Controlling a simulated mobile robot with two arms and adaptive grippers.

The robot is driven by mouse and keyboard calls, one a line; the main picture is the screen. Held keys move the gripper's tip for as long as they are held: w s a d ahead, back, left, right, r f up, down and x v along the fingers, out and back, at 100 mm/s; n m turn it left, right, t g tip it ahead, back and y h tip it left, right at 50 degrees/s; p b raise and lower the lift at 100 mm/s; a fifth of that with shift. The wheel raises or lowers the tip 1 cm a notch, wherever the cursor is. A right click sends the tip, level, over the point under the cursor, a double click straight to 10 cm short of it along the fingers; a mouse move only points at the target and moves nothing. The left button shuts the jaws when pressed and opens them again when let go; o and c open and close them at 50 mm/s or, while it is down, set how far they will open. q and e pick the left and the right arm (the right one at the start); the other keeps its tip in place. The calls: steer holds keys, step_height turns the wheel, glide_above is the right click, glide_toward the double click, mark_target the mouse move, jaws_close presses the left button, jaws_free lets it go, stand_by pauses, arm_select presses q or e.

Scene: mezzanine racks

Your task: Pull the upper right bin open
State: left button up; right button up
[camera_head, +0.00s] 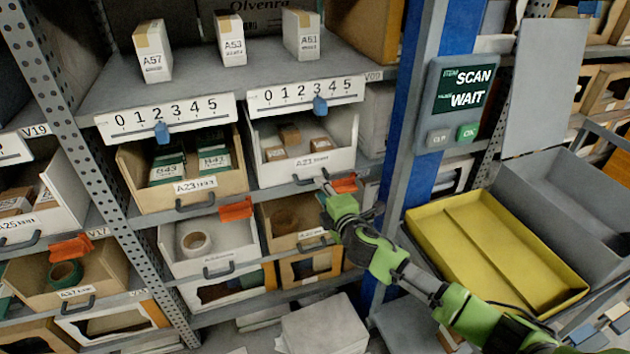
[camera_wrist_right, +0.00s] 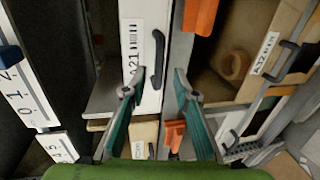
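The upper right bin (camera_head: 333,160) is white, with a label reading A21 or similar and a dark bar handle (camera_head: 311,179) low on its front. It sits on the shelf beside the cardboard-coloured upper left bin (camera_head: 214,186) and holds small brown boxes. My right gripper (camera_head: 324,183) is at its front, close to the handle's right end. In the right wrist view, the gripper (camera_wrist_right: 155,82) is open. Its two teal fingers point at the white front (camera_wrist_right: 137,75), with the dark handle (camera_wrist_right: 158,62) seen between their tips. Contact cannot be told. My left gripper is out of view.
An orange tag (camera_head: 344,184) hangs right by the gripper. Lower bins (camera_head: 210,246) sit beneath. A blue post (camera_head: 413,110) with a SCAN/WAIT panel (camera_head: 461,95) stands right of the bins. A yellow tray (camera_head: 436,222) lies at the lower right.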

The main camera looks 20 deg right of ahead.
steer(key=x, duration=0.6)
steer(key=shift+w+b, duration=0.15)
steer(key=shift+b, duration=0.15)
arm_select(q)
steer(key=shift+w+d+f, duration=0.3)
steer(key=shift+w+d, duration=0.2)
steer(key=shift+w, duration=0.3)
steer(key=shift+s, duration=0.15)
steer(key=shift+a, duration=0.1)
arm_select(e)
jaws_close()
